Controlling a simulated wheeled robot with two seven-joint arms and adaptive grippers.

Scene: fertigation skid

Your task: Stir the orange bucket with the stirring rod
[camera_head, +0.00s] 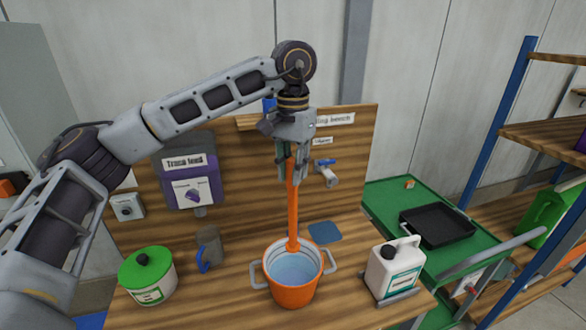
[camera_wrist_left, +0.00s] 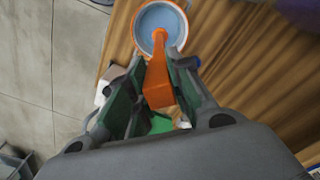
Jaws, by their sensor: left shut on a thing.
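The orange bucket (camera_head: 294,292) stands upright on the wooden bench and has grey side handles and a pale blue inside. It also shows at the top of the left wrist view (camera_wrist_left: 183,36). My left gripper (camera_head: 291,175) points down above the bucket's back part and is shut on the orange stirring rod (camera_head: 292,205). The rod hangs nearly upright, with its wider lower end at the bucket's back rim. I cannot tell from the head view how deep that end sits. In the wrist view the rod (camera_wrist_left: 159,80) runs between the green-lined fingers toward the bucket. My right gripper is not in view.
On the wooden bench (camera_head: 225,290) stand a green-lidded tub (camera_head: 148,278), a grey mug (camera_head: 209,247) with a blue handle, and a white jug (camera_head: 393,268). A tap (camera_head: 326,173) juts from the backboard. A green cart (camera_head: 390,205) holds a black tray (camera_head: 437,227).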

